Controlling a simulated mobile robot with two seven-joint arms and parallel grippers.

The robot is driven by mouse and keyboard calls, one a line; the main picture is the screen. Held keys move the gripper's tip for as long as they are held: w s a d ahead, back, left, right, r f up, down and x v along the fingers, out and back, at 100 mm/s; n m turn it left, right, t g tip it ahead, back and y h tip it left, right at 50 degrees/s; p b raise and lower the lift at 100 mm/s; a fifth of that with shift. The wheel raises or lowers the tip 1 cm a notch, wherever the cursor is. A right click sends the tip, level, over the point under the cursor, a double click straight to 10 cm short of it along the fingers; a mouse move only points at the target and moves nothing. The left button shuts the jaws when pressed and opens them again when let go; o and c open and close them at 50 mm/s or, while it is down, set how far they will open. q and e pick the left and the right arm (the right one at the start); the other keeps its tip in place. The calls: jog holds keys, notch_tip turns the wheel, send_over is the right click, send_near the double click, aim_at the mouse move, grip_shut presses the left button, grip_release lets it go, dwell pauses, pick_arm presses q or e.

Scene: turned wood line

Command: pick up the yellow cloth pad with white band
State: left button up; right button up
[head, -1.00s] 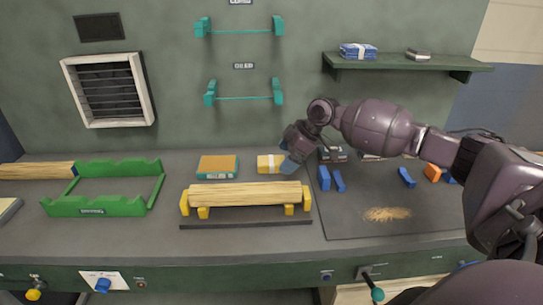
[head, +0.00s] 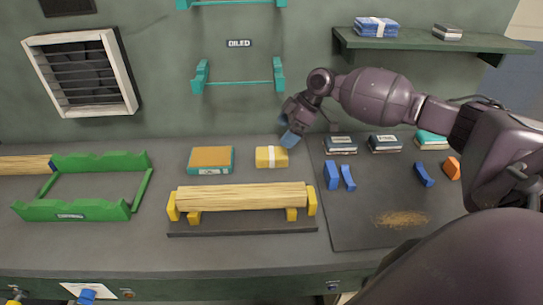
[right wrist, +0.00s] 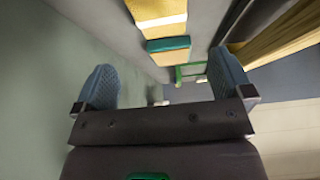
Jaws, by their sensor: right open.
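The yellow cloth pad with white band (head: 271,157) lies on the grey bench, behind the wooden workpiece and right of an orange-topped block. My right gripper (head: 290,137) is just to the right of the pad and above the bench, apart from it. In the right wrist view the pad (right wrist: 158,12) shows at the top, between and beyond the two blue fingertips (right wrist: 162,88). The fingers are wide apart with nothing between them. My left gripper is not in view.
A wooden piece (head: 245,197) rests on yellow supports in front of the pad. An orange-topped teal block (head: 211,158) lies to its left. Blue blocks (head: 331,176) stand on a dark mat at right. A green rack (head: 75,210) stands at left. The wall rises behind.

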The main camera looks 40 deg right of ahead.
aim_at(272, 153)
jog(key=x, duration=0.3)
jog(key=shift+f, duration=0.15)
jog(key=shift+s+d+x, duration=0.1)
jog(key=shift+s+x, duration=0.05)
jog(key=shift+x, duration=1.15)
jog(key=shift+s+d+x, duration=0.1)
jog(key=shift+x, duration=1.2)
jog(key=shift+f, duration=0.2)
jog(key=c, duration=1)
notch_tip(272, 153, up, 7)
jog(key=shift+f, duration=0.1)
jog(key=shift+s+d, duration=1.6)
jog(key=shift+d, duration=0.95)
jog(key=shift+s+d, duration=1.6)
jog(key=shift+d, duration=0.95)
jog(key=shift+s+d, duration=1.6)
jog(key=shift+d, duration=0.95)
